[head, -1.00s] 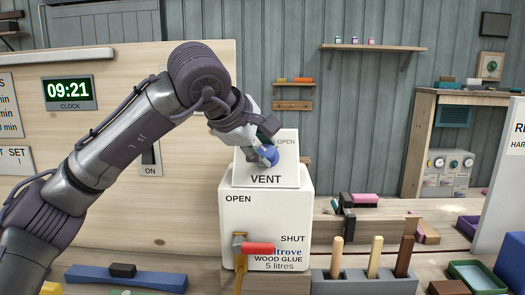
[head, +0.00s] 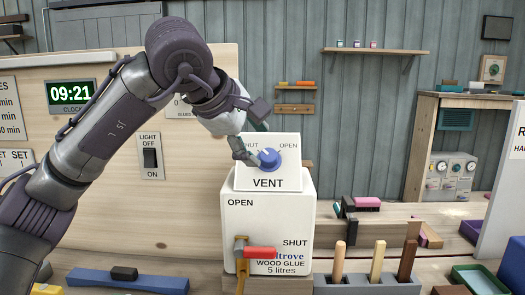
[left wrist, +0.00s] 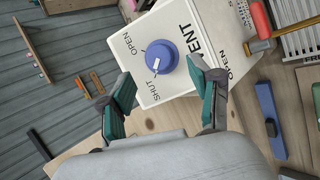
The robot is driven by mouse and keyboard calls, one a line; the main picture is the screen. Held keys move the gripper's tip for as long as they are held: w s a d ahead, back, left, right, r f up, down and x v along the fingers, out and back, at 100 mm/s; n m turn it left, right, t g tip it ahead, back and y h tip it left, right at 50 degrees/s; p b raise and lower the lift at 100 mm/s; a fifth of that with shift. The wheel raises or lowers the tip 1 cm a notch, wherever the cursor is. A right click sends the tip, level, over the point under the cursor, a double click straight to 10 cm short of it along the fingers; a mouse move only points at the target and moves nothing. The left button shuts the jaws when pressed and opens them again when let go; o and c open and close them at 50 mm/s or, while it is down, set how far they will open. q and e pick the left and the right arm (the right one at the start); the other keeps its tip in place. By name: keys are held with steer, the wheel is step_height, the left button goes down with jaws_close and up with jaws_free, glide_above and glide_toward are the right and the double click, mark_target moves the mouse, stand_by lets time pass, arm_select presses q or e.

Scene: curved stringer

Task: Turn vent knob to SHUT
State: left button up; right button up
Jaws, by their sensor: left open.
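The blue vent knob (head: 268,159) is on the white VENT box (head: 250,182), on top of the white glue container. The knob's white pointer points up and left toward the SHUT label in the head view. In the left wrist view the knob (left wrist: 162,55) shows its white pointer directed at the word SHUT. My left gripper (head: 251,137) is open just in front of and left of the knob, apart from it. In the left wrist view its two fingers (left wrist: 160,85) are spread wide with nothing between them. My right gripper is not in view.
Below the VENT box is the glue container (head: 268,215) with OPEN and SHUT labels and a red-handled tap (head: 259,252). A light switch (head: 150,157) is on the panel at left. A rack with wooden handles (head: 366,285) stands front right.

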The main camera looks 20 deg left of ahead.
arm_select(q)
steer(key=v, duration=0.7)
steer(key=shift+s+r, duration=0.1)
